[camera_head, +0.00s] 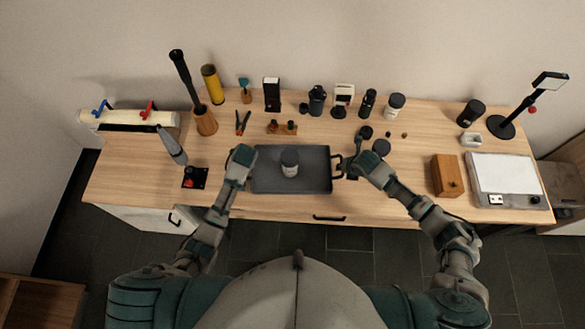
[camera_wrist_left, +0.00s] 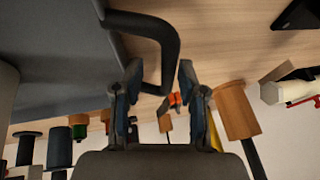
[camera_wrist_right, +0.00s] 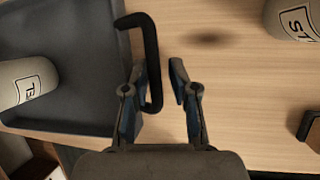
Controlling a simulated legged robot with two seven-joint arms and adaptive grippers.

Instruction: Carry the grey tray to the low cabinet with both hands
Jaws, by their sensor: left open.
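The grey tray (camera_head: 310,182) lies on the wooden table in front of me, with a labelled canister (camera_head: 290,162) standing on it. My left gripper (camera_head: 245,152) is at the tray's left end. In the left wrist view, its open fingers stand on either side of a black tray handle (camera_wrist_left: 170,45). My right gripper (camera_head: 356,160) is at the right end. In the right wrist view, it is open with the other black handle (camera_wrist_right: 152,60) between its fingers, closer to the left finger. I cannot tell which furniture is the low cabinet.
Low wooden furniture (camera_head: 40,300) shows at the lower left, and another low unit (camera_head: 565,175) at the right edge. Bottles and tools stand along the table's back. A wooden block (camera_head: 446,175) and a white-topped device (camera_head: 505,175) are to the right. Dark tiled floor is in front.

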